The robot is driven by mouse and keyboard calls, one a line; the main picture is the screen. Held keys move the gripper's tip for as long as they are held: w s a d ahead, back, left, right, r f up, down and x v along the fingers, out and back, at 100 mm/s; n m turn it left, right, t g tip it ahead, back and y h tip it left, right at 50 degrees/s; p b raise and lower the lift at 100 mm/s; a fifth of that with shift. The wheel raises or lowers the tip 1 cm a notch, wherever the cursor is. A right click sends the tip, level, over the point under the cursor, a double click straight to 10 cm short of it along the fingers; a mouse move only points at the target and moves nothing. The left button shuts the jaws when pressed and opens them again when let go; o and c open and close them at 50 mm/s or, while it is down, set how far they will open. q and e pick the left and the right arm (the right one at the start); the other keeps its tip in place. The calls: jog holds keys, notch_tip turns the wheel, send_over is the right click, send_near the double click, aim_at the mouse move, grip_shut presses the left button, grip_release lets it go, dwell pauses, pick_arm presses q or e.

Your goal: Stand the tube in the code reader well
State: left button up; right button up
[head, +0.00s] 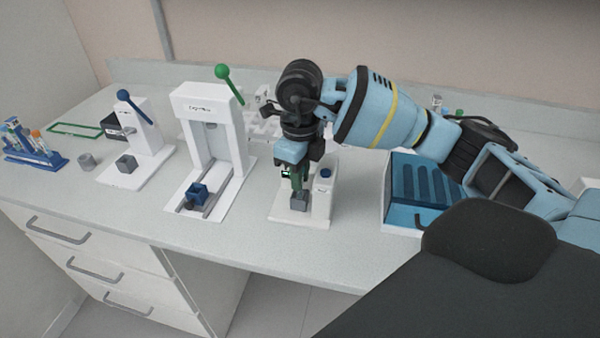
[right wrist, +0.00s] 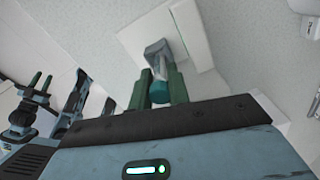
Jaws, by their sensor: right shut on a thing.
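The code reader (head: 318,207) is a white unit with a blue button on its post and a small green-lit display. Its grey well block (head: 299,203) faces front; it also shows in the right wrist view (right wrist: 157,48). My right gripper (head: 298,184) points down just above the well, its green fingers shut on the tube. In the right wrist view the tube (right wrist: 159,91) has a teal cap, and its pale body points at the well. I cannot tell how deep its lower end sits. My left gripper (right wrist: 41,82) shows in the right wrist view, its fingers apart and empty.
A blue tray (head: 408,215) lies right. The counter's front strip is clear.

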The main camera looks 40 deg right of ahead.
jog(key=shift+f, duration=0.6)
jog(key=o, duration=0.8)
jog(key=shift+r, duration=3.95)
